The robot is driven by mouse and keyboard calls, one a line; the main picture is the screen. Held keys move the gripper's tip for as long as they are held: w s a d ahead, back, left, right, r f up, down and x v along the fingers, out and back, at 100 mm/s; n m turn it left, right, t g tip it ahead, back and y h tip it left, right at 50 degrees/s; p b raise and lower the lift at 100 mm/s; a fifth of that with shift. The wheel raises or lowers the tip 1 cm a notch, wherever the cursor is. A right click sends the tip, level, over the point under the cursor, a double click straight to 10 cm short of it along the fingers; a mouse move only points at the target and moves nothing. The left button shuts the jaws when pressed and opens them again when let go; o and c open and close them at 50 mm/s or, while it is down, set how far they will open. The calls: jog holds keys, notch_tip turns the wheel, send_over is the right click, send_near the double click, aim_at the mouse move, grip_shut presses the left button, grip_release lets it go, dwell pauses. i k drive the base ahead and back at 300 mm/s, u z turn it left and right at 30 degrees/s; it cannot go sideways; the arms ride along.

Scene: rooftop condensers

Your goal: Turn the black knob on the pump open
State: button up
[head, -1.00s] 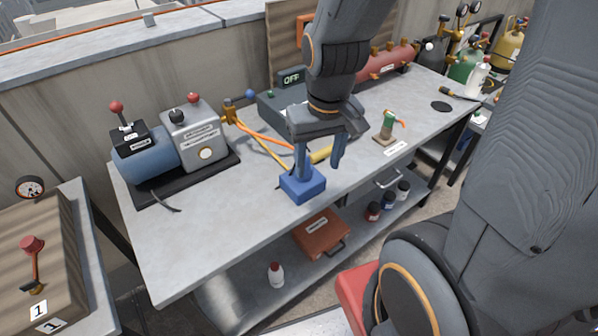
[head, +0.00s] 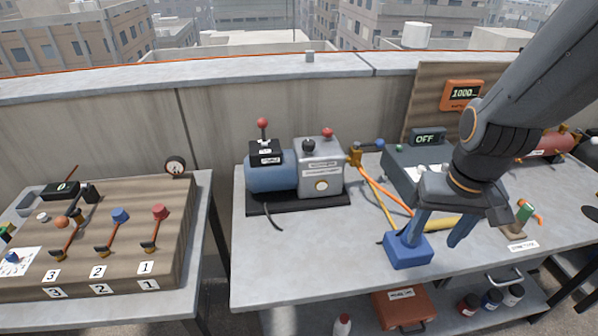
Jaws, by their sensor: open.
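The pump (head: 319,170) stands on the workbench in the middle of the head view, with a grey body, a blue motor and a black base tray. The black knob (head: 309,145) sits on top of the grey body, left of a red cap (head: 327,132). My gripper (head: 438,235) is open, pointing down over the bench, well to the right of the pump. One finger overlaps a blue block (head: 408,251) in the picture; I cannot tell whether it touches it. Nothing shows held between the fingers.
A red-ball lever (head: 262,124) rises from the motor's black box. A brass valve (head: 355,156) and hoses lie right of the pump. A grey box reading OFF (head: 428,138) stands behind my gripper. A wooden panel with levers (head: 110,240) is left. The bench front before the pump is clear.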

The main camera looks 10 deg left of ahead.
aim_at(308, 145)
jog(key=k, duration=0.5)
jog(key=u, duration=1)
jog(key=i, duration=0.4)
jog(key=z, duration=0.4)
